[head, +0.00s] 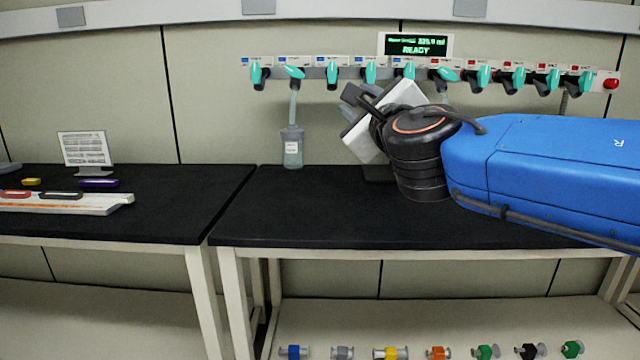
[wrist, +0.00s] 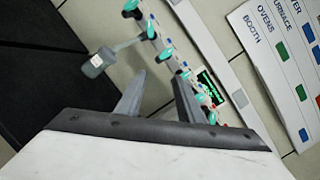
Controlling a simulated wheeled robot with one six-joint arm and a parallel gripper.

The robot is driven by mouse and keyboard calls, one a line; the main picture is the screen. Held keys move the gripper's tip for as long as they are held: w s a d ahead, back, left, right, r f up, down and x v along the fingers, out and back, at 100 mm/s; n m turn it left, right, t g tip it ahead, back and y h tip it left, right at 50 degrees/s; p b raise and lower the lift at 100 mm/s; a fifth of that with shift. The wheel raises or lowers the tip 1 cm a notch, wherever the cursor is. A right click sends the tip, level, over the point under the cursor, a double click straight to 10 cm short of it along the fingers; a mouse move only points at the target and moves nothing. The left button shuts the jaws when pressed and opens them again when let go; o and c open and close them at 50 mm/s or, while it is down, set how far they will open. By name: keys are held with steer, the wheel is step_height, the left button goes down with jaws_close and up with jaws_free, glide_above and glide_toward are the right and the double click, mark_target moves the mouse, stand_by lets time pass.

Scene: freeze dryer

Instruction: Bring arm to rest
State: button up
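My blue arm reaches in from the right in the head view, above the right black bench. My gripper (head: 352,97) is near the row of teal-handled valves (head: 370,72), tilted up and to the left. In the wrist view, its two dark fingers (wrist: 160,76) stand apart with nothing held between them. A small labelled flask (head: 292,148) hangs below one valve on the left part of the row, to the left of my gripper. It also shows in the wrist view (wrist: 95,64). My gripper and the flask look apart.
A display reading READY (head: 415,45) is above the valves, and a red button (head: 611,84) ends the row. The right bench (head: 300,215) is mostly clear. The left bench (head: 180,205) holds a white tray (head: 110,206) and a sign (head: 84,148). Several coloured fittings line the lower shelf.

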steer(key=s+d+f+m+g+h, duration=0.3)
steer(key=d+f+m+h, duration=0.1)
steer(key=d+f+m, duration=0.7)
steer(key=s+d+f+m+g+h, duration=0.35)
steer(key=d+f+m, duration=0.55)
steer(key=d+m, duration=0.4)
steer(key=s+d+f+m+g, duration=0.2)
steer(key=s+f+m+g, duration=0.3)
steer(key=s+f+m, duration=0.6)
steer(key=s+a+f+m+g+y, duration=0.3)
steer(key=s+f+m, duration=0.4)
steer(key=f+m, duration=0.3)
steer(key=shift+a+m+y, duration=0.35)
steer(key=shift+a+m, duration=0.3)
steer(key=shift+m, duration=0.55)
